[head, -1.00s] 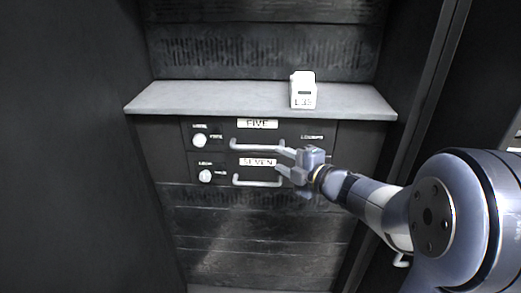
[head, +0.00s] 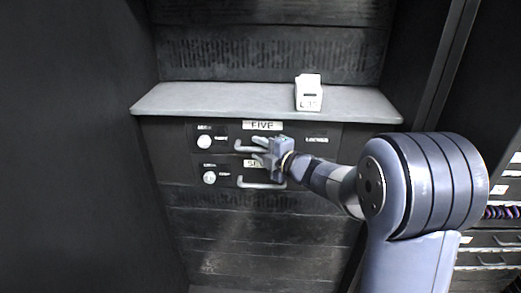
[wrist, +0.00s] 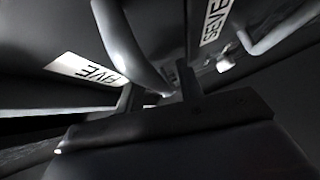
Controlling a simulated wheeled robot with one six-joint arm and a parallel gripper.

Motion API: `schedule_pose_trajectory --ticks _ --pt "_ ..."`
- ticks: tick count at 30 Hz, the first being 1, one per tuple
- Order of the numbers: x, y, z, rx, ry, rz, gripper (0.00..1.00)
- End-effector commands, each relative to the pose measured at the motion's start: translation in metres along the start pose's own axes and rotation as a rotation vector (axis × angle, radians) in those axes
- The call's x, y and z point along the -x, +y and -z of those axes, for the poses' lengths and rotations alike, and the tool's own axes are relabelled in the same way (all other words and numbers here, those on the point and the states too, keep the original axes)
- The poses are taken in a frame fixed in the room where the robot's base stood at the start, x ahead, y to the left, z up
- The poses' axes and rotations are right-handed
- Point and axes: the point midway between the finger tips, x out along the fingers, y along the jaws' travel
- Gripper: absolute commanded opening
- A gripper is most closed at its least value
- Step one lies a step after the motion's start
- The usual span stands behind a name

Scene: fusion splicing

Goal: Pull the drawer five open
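Drawer five is the upper dark drawer front, marked by a white FIVE label (head: 262,126); it sits flush under the shelf. Its pale bar handle (head: 243,147) shows at its left end; my gripper hides the rest. My gripper (head: 260,150) is at this handle, with its two fingers apart, one above and one below the bar. In the wrist view the curved handle (wrist: 122,45) runs down into the gap between the fingers (wrist: 157,92), which look open around it. Contact cannot be told.
Drawer seven's handle (head: 258,184) lies just below, its label partly covered by my gripper. Round white knobs (head: 204,142) sit left of the handles. A grey shelf (head: 200,98) juts out above, bearing a small white box (head: 308,94). Dark walls stand on both sides.

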Motion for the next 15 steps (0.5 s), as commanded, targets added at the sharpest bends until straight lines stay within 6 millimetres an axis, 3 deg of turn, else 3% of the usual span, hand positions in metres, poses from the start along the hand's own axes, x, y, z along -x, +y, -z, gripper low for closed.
schedule_pose_trajectory --ticks 5,15 --pt "0.0001 -0.0001 -0.0001 0.0 0.0 0.0 0.35" --pt "0.0004 -0.0003 -0.0002 0.0 -0.001 0.001 0.07"
